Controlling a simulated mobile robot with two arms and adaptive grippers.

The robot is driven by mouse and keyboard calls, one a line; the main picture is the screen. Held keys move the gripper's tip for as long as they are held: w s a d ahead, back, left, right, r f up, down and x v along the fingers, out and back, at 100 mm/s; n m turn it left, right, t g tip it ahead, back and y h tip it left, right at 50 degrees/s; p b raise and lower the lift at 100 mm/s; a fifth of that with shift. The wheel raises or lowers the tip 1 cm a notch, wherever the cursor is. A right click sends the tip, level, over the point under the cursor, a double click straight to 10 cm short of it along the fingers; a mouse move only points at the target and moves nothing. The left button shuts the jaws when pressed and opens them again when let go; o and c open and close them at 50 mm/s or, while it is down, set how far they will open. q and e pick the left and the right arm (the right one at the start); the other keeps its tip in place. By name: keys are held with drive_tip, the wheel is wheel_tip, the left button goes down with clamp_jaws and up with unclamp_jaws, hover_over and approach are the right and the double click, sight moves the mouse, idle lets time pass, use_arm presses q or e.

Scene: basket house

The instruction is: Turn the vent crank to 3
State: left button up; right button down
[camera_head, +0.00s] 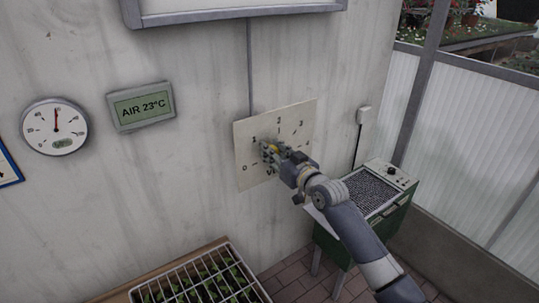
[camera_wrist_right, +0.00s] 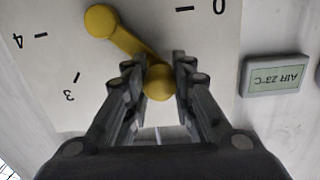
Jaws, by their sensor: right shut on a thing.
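The vent dial plate (camera_head: 246,130) is a pale panel on the wall with marks 0, 1, 2 and 3 showing. The yellow crank (camera_wrist_right: 128,42) has its round hub at the upper left in the right wrist view and its knob (camera_wrist_right: 158,84) between my right fingers. My right gripper (camera_head: 267,149) is shut on the knob in front of the plate and also shows in the right wrist view (camera_wrist_right: 160,75). The crank arm points away from the 3 and 4 marks, toward the side of 1 and 2. Its exact mark is hidden by my gripper. My left gripper is out of view.
A round gauge (camera_head: 55,127) and an AIR 23°C display (camera_head: 141,106) hang left of the plate. A green heater-like unit (camera_head: 373,192) stands to the right. A seedling tray (camera_head: 200,278) under a white grid is below.

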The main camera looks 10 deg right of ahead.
drive_tip(key=shift+w+d+r+m, duration=0.3)
drive_tip(key=shift+d+r+m, duration=0.45)
drive_tip(key=shift+m, duration=0.15)
drive_tip(key=m, duration=0.1)
drive_tip(key=d+m, duration=0.1)
drive_tip(key=shift+w+d+r+m, duration=0.3)
drive_tip(key=shift+w+r, duration=0.05)
drive_tip(key=shift+r, duration=0.05)
drive_tip(key=d+m, duration=0.1)
drive_tip(key=m+b, duration=0.1)
drive_tip(key=shift+w+d+r+m+y, duration=0.15)
drive_tip(key=shift+w+d+m+y, duration=0.15)
drive_tip(key=shift+w+d, duration=0.1)
drive_tip(key=d+m, duration=0.1)
drive_tip(key=m+b, duration=0.1)
drive_tip(key=shift+w+d+m, duration=0.3)
drive_tip(key=shift+d, duration=0.1)
drive_tip(key=m, duration=0.1)
drive_tip(key=d+m+b, duration=0.1)
drive_tip(key=w+d+f+m, duration=0.1)
drive_tip(key=shift+d+b, duration=0.15)
drive_tip(key=shift+b, duration=0.25)
drive_tip(key=shift+w+d+f+m+y+b, duration=0.2)
drive_tip(key=shift+d+f+m+b, duration=0.2)
drive_tip(key=shift+m, duration=0.5)
drive_tip(key=shift+w+d+f+m+y+b, duration=0.2)
drive_tip(key=shift+d+m, duration=0.3)
drive_tip(key=shift+m, duration=0.4)
drive_tip(key=shift+f, duration=0.1)
